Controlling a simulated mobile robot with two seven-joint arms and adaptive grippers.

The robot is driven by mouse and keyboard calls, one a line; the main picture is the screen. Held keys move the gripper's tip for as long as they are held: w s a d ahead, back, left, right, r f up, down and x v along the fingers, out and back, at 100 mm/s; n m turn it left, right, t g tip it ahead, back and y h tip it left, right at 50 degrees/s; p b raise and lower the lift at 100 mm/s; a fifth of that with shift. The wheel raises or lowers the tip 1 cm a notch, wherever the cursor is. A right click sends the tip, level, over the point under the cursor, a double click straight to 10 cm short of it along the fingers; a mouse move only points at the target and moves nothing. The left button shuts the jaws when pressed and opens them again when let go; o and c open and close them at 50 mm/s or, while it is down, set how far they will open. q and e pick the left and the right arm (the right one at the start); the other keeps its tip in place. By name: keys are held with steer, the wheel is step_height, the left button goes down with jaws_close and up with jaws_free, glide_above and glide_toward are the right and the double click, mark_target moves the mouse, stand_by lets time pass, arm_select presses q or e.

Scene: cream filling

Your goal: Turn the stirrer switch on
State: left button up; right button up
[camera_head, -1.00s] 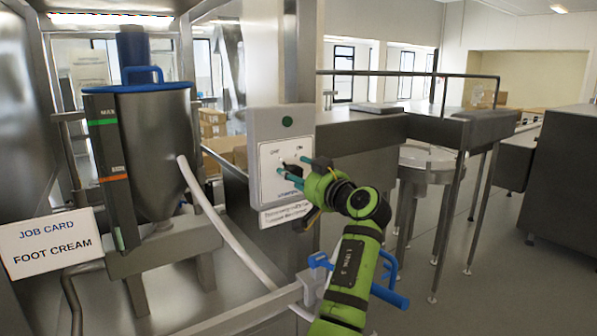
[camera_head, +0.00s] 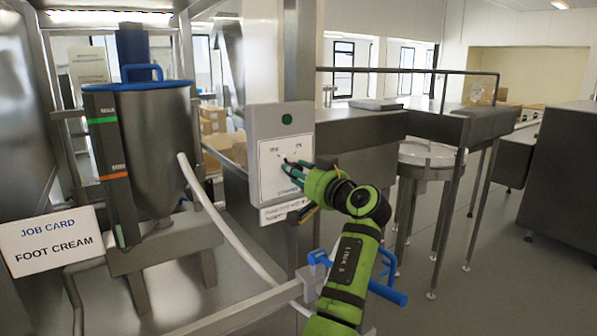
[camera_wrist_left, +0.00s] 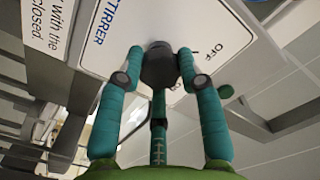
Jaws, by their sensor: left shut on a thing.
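The stirrer switch panel (camera_head: 270,147) is a pale grey box on a post, with a white plate, OFF and ON marks, and a round green spot at the top. My left gripper (camera_head: 296,168) is at the middle of the plate, its teal fingers shut on the switch knob. In the left wrist view the dark, many-sided knob (camera_wrist_left: 159,66) sits between the fingertips of the left gripper (camera_wrist_left: 160,70). The words STIRRER and OFF are readable there. The fingers partly hide the knob in the head view. My right gripper is out of view.
A steel hopper (camera_head: 160,150) with a blue lid stands at the left, beside a job card (camera_head: 45,240) reading FOOT CREAM. A pale hose (camera_head: 225,228) and a blue handle (camera_head: 388,293) are near my arm. Steel benches (camera_head: 360,140) stand behind, right.

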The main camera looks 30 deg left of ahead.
arm_select(q)
steer(key=m+p, duration=0.1)
steer(key=m, duration=0.1)
steer(key=r+m+p, duration=0.1)
steer(key=m, duration=0.2)
steer(key=shift+m, duration=0.3)
steer(key=m+p, duration=0.2)
steer(key=m, duration=0.1)
steer(key=shift+m+p, duration=0.9)
steer(key=shift+m, duration=0.3)
steer(key=shift+f, duration=0.1)
steer(key=o, duration=1.1)
steer(key=shift+o, duration=0.2)
steer(key=shift+w+f, duration=0.15)
steer(key=shift+f, duration=0.15)
